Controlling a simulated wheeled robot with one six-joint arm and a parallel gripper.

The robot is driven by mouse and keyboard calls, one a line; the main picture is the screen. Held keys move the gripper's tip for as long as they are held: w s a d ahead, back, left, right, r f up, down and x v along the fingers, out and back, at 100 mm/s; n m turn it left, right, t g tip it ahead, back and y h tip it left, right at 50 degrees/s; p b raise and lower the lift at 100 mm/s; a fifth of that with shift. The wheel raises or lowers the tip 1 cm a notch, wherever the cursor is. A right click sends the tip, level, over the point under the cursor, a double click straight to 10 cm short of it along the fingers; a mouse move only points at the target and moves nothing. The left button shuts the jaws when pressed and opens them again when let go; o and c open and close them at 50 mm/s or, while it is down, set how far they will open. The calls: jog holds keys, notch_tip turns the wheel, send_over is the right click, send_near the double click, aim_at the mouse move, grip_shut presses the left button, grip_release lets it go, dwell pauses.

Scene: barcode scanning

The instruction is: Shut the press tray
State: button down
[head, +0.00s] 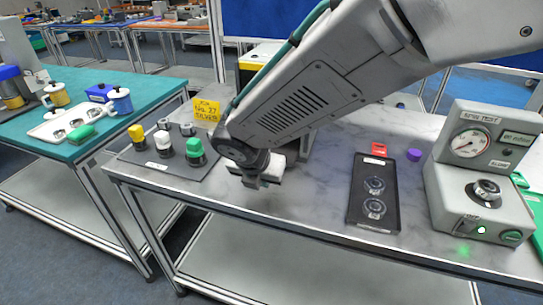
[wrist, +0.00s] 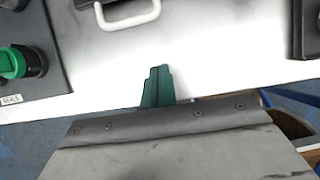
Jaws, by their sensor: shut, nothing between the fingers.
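My gripper (head: 258,182) is above the front edge of the bench, left of its middle. In the wrist view its green fingertips (wrist: 158,88) are together with nothing between them. A pale U-shaped handle (wrist: 128,21) shows at the top of the wrist view, ahead of the fingertips and apart from them. It looks like the press tray's handle; the tray itself is cut off by the frame. In the head view my arm hides most of the press, and only a yellow and black upper part (head: 262,57) shows behind it. How far the tray stands out cannot be told.
A dark mat (head: 147,172) with several capped pieces lies left of my gripper. A black tray (head: 365,212) with two round metal parts lies to the right, beside a gauge tester (head: 484,152). A yellow sign (head: 207,109) stands behind the mat. The bench between gripper and black tray is clear.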

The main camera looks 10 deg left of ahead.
jog(key=x, duration=0.3)
jog(key=shift+w+f, duration=0.25)
jog(key=shift+w+d+r, duration=0.1)
jog(key=shift+w+r, duration=0.1)
jog(key=shift+w, duration=0.4)
jog(key=shift+w+d+r, duration=0.1)
jog(key=shift+w+r, duration=0.1)
jog(key=shift+w, duration=0.4)
jog(key=shift+w+r, duration=0.1)
jog(key=shift+w, duration=0.45)
jog(key=w, duration=0.4)
jog(key=shift+d, duration=0.1)
jog(key=shift+w+r, duration=0.1)
jog(key=shift+w, duration=0.2)
